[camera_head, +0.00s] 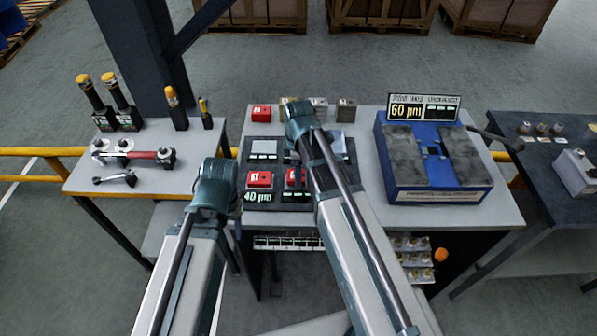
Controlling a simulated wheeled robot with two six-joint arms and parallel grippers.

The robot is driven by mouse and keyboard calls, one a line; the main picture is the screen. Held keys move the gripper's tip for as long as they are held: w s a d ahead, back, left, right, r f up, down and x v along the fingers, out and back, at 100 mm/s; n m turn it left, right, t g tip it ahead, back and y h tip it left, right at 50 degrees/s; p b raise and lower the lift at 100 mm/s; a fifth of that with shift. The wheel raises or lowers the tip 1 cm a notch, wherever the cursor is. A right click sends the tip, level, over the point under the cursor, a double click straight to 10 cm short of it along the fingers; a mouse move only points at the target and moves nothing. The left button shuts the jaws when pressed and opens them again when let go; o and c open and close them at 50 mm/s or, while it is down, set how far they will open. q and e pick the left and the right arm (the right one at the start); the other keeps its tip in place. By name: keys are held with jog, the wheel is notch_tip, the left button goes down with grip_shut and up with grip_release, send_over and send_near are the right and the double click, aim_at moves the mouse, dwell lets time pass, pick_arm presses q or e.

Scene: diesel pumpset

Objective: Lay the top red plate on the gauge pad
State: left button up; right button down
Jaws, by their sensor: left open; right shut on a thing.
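One red plate (261,113) lies at the back left of the middle table. Another red plate (260,179) sits on the black panel (249,196) above a "40 µm" readout. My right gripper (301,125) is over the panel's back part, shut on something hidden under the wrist. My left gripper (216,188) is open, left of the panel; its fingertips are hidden.
A blue case (436,193) with grey top slabs and a "60 µm" sign (424,107) stands on the right. Tan, grey and brown blocks (346,109) line the back edge. The left table (82,179) holds tools; a dark table (545,165) stands right.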

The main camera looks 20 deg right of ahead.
jog(key=shift+f+b, duration=0.35)
dwell(0.3)
jog(key=shift+f+b, duration=0.35)
jog(key=shift+f, duration=0.1)
jog(key=shift+c, duration=0.2)
grip_release()
jog(key=shift+r, duration=0.2)
notch_tip(320, 180, up, 14)
jog(key=p, duration=1.3)
jog(key=shift+f+p, duration=0.2)
jog(key=shift+p, duration=0.2)
notch_tip(320, 180, up, 6)
jog(key=p, duration=0.6)
